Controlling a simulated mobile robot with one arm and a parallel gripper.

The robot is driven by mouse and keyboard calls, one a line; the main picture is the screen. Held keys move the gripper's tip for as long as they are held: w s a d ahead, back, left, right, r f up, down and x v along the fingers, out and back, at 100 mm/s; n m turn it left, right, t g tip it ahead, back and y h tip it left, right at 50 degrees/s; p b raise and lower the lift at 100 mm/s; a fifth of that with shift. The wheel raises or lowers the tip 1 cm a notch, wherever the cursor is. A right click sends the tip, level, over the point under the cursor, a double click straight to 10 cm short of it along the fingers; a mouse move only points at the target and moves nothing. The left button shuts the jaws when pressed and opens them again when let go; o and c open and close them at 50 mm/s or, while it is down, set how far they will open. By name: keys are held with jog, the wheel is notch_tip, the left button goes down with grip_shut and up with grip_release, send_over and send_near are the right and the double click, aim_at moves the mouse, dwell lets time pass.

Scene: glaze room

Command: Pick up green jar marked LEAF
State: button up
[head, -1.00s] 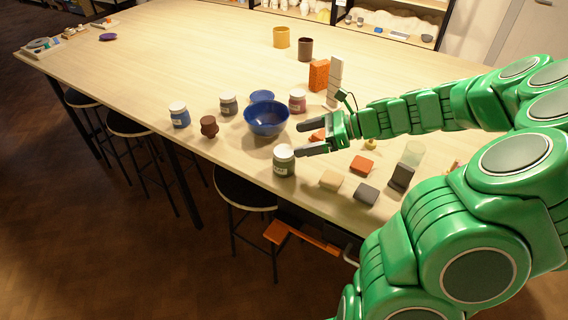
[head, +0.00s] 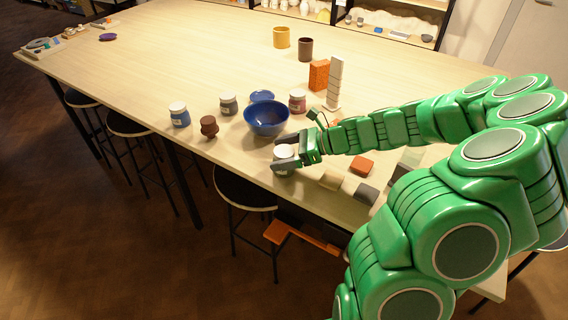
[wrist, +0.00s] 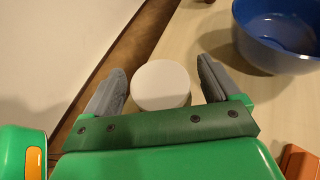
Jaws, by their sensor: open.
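A green jar with a white lid (head: 283,153) stands near the table's front edge, partly hidden by my gripper in the head view. Its label cannot be read now. My gripper (head: 281,152) is open, with its fingers on either side of the jar. In the wrist view the white lid (wrist: 160,84) lies between the two open fingers of my gripper (wrist: 160,85), with a gap on each side.
A blue bowl (head: 267,118) stands just behind the jar. A blue jar (head: 179,115), a brown pot (head: 209,126), a grey jar (head: 228,103) and a pink jar (head: 297,101) stand around it. Small blocks, including a tan one (head: 330,180), lie to the right.

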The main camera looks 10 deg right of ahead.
jog(key=shift+w+a+f, duration=0.25)
jog(key=shift+a, duration=0.35)
jog(key=c, duration=1.3)
